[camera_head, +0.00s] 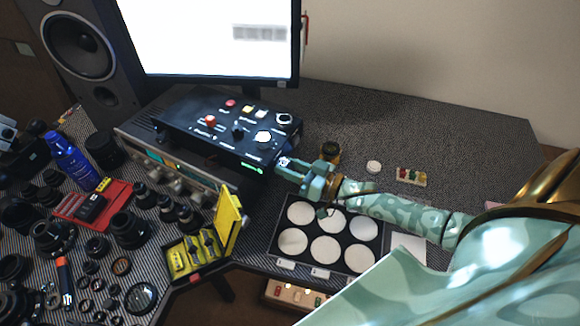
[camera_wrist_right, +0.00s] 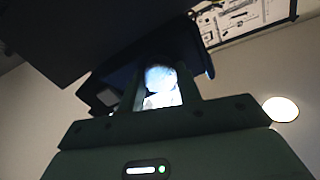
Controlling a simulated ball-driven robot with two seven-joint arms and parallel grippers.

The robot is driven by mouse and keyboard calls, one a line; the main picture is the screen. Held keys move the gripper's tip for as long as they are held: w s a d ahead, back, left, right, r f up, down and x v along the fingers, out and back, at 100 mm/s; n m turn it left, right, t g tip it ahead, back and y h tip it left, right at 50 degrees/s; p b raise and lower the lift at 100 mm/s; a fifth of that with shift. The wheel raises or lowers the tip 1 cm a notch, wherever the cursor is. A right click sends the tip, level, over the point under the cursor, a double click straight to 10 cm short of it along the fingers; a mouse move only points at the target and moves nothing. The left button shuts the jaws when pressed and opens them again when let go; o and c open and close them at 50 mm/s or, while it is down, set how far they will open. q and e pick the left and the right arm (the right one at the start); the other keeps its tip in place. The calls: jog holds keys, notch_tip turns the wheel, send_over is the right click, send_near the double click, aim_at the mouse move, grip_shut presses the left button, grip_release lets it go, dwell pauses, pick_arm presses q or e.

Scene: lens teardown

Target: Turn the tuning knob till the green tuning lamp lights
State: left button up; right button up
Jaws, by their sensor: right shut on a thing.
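A black control box (camera_head: 205,130) with buttons and knobs on its top stands below the monitor. My right gripper (camera_head: 284,163) is at the box's right front corner. Its fingers are shut on a small pale thing, which I take for the tuning knob; the fingers largely hide it. In the right wrist view, this bright bluish-white knob (camera_wrist_right: 161,86) shows between the fingers of the gripper (camera_wrist_right: 165,85). My left gripper is not in view.
The box rests on a metal-fronted unit with knobs (camera_head: 165,165). A yellow open case (camera_head: 230,222) stands in front, and a tray of white discs (camera_head: 283,222) lies below my right arm. Lens parts crowd the left.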

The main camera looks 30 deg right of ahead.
jog(key=shift+n, duration=0.3)
jog(key=shift+n+p, duration=0.3)
jog(key=shift+n, duration=2.1)
jog(key=o, duration=1)
jog(key=shift+s, duration=0.1)
